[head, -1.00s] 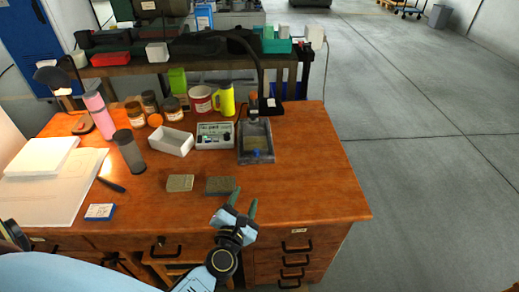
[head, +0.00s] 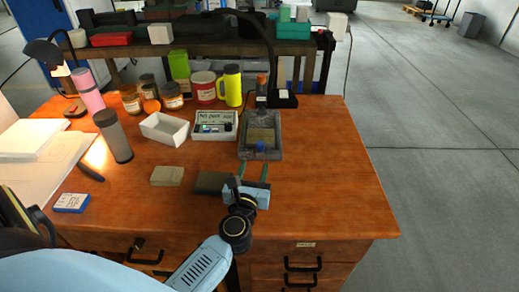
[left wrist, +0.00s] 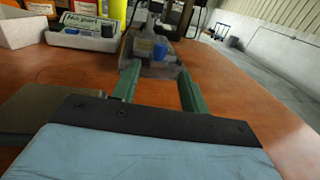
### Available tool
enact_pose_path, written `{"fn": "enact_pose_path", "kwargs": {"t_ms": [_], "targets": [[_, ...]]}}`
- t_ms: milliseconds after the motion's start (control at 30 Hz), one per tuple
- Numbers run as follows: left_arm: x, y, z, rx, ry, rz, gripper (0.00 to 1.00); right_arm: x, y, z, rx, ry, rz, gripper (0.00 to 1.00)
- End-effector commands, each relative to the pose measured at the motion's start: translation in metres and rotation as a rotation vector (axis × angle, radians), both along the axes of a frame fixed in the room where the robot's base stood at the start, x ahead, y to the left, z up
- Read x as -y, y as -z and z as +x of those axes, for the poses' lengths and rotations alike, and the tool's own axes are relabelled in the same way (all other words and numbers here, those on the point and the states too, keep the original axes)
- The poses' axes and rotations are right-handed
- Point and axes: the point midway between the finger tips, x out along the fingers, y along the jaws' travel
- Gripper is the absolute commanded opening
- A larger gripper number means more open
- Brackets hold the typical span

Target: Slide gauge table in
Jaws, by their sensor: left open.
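The gauge stand (head: 277,150) is a dark grey base with a post, on the wooden desk right of the meter box. A blue knob (head: 261,146) is at its front, and a yellowish-brown plate (head: 262,134) lies behind the knob, which I take for the gauge table. My left gripper (head: 253,167) is open and empty, with its green fingers pointing away just in front of the stand. In the left wrist view the fingers (left wrist: 158,72) are apart, and the blue knob (left wrist: 160,52) shows ahead between them, with no contact visible. My right gripper is not in view.
A grey-tan block (head: 167,176) and a dark block (head: 213,183) lie left of my left gripper. The desk (head: 335,170) right of the stand is clear.

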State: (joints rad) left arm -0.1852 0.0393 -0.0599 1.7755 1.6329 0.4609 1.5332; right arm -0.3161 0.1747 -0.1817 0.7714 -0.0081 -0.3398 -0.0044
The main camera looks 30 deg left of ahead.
Motion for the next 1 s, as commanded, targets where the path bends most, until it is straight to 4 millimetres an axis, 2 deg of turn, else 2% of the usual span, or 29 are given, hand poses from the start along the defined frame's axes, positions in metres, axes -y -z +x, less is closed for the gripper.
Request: {"fn": "enact_pose_path", "kwargs": {"t_ms": [33, 200, 400, 600, 867, 1000], "targets": [[-0.005, -0.002, 0.012, 0.003, -0.001, 0.002, 0.44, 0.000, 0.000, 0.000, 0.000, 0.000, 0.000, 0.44], [-0.018, 0.000, 0.045, 0.002, 0.000, 0.002, 0.44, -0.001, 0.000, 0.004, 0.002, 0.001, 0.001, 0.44], [-0.029, 0.001, 0.071, 0.000, 0.001, 0.002, 0.44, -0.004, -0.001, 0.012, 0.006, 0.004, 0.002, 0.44], [-0.034, 0.000, 0.081, 0.000, 0.001, 0.001, 0.44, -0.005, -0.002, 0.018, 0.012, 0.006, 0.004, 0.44], [-0.034, 0.000, 0.082, 0.000, 0.001, 0.001, 0.44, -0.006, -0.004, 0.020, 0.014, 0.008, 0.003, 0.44], [-0.034, 0.000, 0.082, 0.000, 0.001, 0.001, 0.26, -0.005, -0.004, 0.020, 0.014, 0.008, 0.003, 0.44]]}}
